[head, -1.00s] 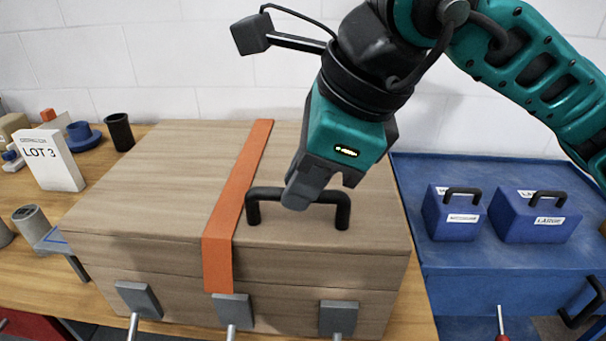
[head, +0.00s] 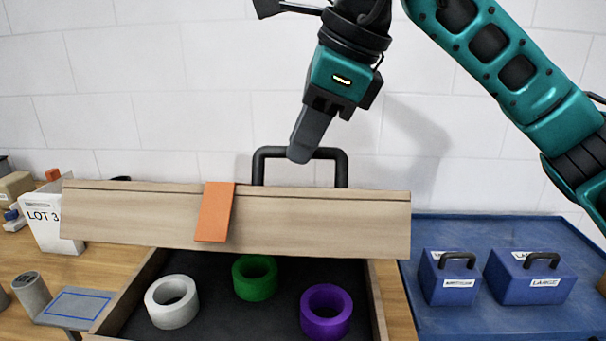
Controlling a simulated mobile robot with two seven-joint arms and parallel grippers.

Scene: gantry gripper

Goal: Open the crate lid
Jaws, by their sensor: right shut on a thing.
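The wooden crate lid (head: 310,222) with its orange strap (head: 215,212) is raised and tilted back, its front edge facing me. Its black handle (head: 342,168) stands above the lid's edge. My right gripper (head: 303,148) is shut on the handle's crossbar, coming from above. Below, the crate (head: 381,315) is open, with a dark inside holding a white ring (head: 160,312), a green ring (head: 255,290) and a purple ring (head: 312,328). My left gripper is not in view.
A blue bench (head: 470,232) at the right carries two blue cases (head: 447,284) with black handles. A white LOT 3 sign (head: 45,232) and a grey cylinder (head: 30,292) stand on the wooden table at the left. A white wall is behind the lid.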

